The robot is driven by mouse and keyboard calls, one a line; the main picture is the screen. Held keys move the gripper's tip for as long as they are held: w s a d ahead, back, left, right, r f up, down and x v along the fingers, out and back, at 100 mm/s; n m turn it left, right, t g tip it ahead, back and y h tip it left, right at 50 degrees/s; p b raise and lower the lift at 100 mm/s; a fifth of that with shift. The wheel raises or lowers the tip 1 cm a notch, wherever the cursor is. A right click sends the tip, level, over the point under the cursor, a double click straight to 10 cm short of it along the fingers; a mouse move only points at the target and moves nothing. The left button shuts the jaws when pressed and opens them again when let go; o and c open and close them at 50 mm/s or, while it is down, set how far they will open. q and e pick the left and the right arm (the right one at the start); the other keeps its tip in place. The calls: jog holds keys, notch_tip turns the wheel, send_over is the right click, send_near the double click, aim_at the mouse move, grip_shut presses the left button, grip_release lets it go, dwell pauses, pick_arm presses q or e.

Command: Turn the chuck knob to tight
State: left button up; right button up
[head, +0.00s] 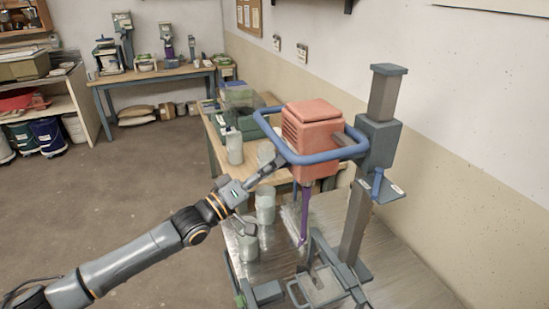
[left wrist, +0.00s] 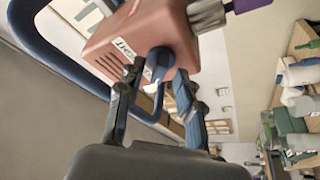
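The mixer (head: 311,132) has a salmon-red motor head with a blue guard bar around it, on a grey column. In the left wrist view the red housing (left wrist: 115,40) fills the upper middle. The dark blue chuck knob (left wrist: 159,62) is on its near face, with a small white mark. A white label with dark lettering (left wrist: 124,47) is beside it, only partly readable. My left gripper (head: 268,160) is at the head's left side, below the guard bar. Its fingers (left wrist: 158,80) are spread, one on each side of the knob, with gaps visible. My right gripper is not in view.
The blue guard bar (head: 283,150) runs close to my left gripper. A purple mixing shaft (head: 304,215) hangs below the head. Pale cups (head: 265,206) stand on the metal bench (head: 325,215). A wooden table (head: 215,125) with containers is behind. Open floor lies left.

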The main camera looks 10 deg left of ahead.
pick_arm(q)
jog(key=shift+w+d+r, duration=0.15)
jog(key=shift+w+d, duration=0.25)
jog(key=shift+a, duration=0.1)
grip_shut()
